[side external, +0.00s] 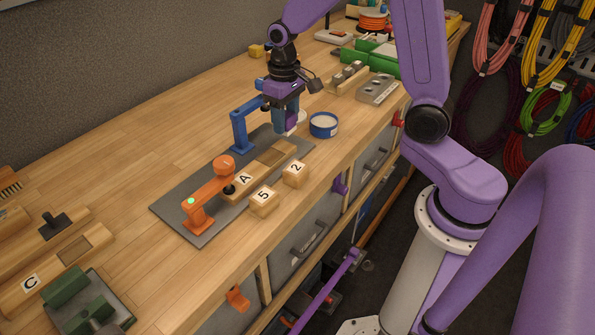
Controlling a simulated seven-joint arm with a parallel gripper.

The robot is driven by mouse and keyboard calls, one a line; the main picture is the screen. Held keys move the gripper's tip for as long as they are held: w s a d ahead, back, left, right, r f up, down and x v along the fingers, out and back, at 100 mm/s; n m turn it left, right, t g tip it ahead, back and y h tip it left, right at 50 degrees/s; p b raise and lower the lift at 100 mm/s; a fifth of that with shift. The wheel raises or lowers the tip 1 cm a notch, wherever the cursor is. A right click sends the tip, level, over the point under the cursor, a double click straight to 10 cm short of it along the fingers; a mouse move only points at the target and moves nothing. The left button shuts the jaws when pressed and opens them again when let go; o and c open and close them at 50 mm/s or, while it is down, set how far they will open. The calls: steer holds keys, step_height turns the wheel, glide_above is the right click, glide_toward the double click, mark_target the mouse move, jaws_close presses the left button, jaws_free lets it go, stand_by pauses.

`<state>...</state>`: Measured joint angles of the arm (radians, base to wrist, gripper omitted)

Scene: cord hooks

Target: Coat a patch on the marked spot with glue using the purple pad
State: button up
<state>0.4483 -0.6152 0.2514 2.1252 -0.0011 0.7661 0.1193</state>
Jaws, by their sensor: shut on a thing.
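My gripper (287,122) points down above the far end of a grey plate (192,186). It is shut on a small purple piece, apparently the purple pad (290,127), mostly hidden by the fingers. A pale edge shows low at the fingers. A round blue tub (323,125) with whitish contents, apparently the glue, stands just right of the gripper, apart from it. A wooden bar (256,169) marked "A" lies on the plate, with a darker brown patch (275,153) toward its far end. I cannot tell whether glue is on it.
A blue clamp (240,130) stands left of my gripper, and an orange clamp (199,215) holds the near end. Blocks "5" (264,202) and "2" (295,174) sit near the table edge. Metal and wooden holders (376,89) stand behind.

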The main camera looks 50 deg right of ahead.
steer(key=shift+a+m, duration=0.3)
steer(key=shift+a, duration=0.4)
step_height(320, 180, up, 4)
glide_above(262, 164)
steer(key=shift+a+f, duration=0.1)
steer(key=shift+f, duration=3.7)
steer(key=shift+c, duration=0.4)
steer(key=shift+d+f, duration=0.1)
steer(key=shift+d, duration=3.2)
steer(key=shift+a, duration=3.3)
step_height(262, 164, up, 2)
steer(key=shift+w+r, duration=0.1)
steer(key=shift+r, duration=0.1)
step_height(262, 164, up, 6)
